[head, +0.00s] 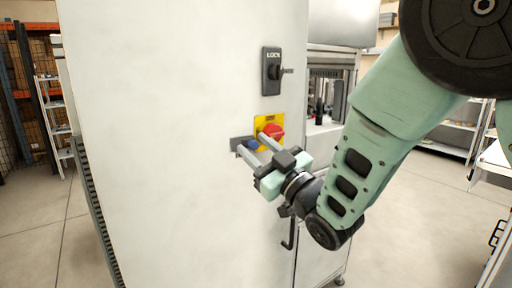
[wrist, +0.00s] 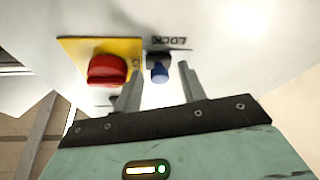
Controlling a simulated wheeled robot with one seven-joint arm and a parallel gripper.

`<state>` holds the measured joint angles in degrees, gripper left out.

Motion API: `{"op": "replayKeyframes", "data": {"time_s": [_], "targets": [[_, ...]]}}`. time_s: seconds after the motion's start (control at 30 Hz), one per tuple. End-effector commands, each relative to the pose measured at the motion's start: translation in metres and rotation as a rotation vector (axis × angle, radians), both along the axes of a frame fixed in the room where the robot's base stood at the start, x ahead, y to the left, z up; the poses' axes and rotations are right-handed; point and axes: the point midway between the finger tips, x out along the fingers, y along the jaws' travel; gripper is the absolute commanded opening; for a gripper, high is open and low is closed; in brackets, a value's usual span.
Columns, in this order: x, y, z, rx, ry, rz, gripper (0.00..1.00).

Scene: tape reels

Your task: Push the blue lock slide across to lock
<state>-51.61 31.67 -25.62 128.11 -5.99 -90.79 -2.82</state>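The blue lock slide (head: 253,144) sits on a dark grey track (head: 237,141) on the white cabinet front, left of and below a red rotary knob. In the wrist view the fingers (wrist: 160,66) stand on either side of the blue slide, with gaps visible. Whether a fingertip touches the panel or the slide is unclear.
A red knob (head: 273,131) on a yellow plate (head: 259,121) is close beside one finger. Above it a black "LOCK" switch (head: 271,73) has a protruding handle. A black bar handle (head: 290,234) is lower down. The cabinet face (head: 160,150) to the left is bare.

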Motion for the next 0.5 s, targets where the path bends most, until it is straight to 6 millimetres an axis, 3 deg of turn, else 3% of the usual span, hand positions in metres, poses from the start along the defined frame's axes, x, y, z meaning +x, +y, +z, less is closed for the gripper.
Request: {"op": "replayKeyframes", "data": {"time_s": [0.03,0.17,0.5], "targets": [[0.0000,0.0000,-0.0001,0.000,0.000,0.000,0.35],[0.0000,0.0000,-0.0001,0.000,0.000,0.000,0.00],[0.0038,-0.0055,-0.0029,0.001,-0.001,-0.001,0.00]]}}
